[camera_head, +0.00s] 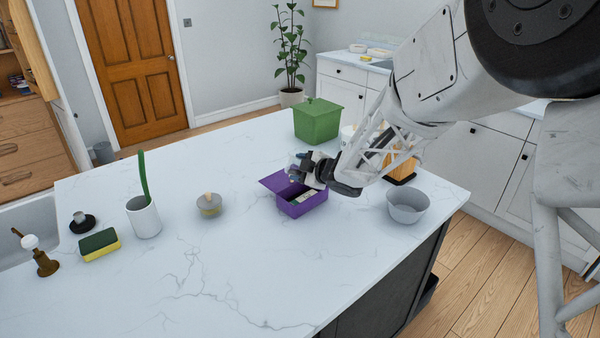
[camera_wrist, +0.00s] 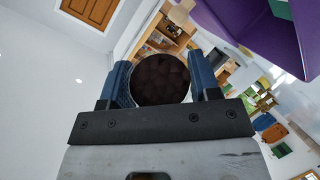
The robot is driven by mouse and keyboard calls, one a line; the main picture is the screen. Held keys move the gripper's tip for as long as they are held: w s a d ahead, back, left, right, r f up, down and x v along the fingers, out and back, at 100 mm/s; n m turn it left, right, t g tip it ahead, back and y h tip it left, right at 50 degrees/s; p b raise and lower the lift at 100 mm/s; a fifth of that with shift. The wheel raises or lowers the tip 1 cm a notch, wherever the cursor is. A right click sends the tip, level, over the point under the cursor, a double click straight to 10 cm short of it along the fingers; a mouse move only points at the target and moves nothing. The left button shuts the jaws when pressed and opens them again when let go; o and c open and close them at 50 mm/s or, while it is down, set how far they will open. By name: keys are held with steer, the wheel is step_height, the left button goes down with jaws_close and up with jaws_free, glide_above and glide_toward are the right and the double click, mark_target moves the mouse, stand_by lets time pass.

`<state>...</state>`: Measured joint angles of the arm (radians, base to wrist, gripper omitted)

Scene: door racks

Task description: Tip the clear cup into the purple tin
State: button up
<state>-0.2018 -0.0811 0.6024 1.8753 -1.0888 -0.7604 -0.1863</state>
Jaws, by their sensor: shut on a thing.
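The purple tin (camera_head: 304,207) stands on the white counter, its lid (camera_head: 281,183) swung open to the left; something pale shows inside. My gripper (camera_head: 300,171) is just above the tin, reaching in from the right. In the wrist view its two blue fingers (camera_wrist: 160,82) are shut on the clear cup (camera_wrist: 161,80), which shows as a dark brown, lumpy round between them. The cup is mostly hidden by the fingers in the head view, so its exact tilt is hard to tell. The tin also shows at the top right of the wrist view (camera_wrist: 270,30).
A green box (camera_head: 318,121) stands behind the tin, and a grey bowl (camera_head: 408,205) to its right. A small lidded pot (camera_head: 209,205), a white holder (camera_head: 144,217) with a green brush, and a sponge (camera_head: 99,246) are left. The front counter is clear.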

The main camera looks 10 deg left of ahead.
steer(key=shift+f, duration=0.15)
stand_by(0.4)
steer(key=shift+f, duration=1.2)
steer(key=shift+r, duration=0.15)
steer(key=shift+r, duration=1.2)
steer(key=shift+f, duration=1.35)
steer(key=shift+r, duration=0.1)
steer(key=shift+r, duration=1.25)
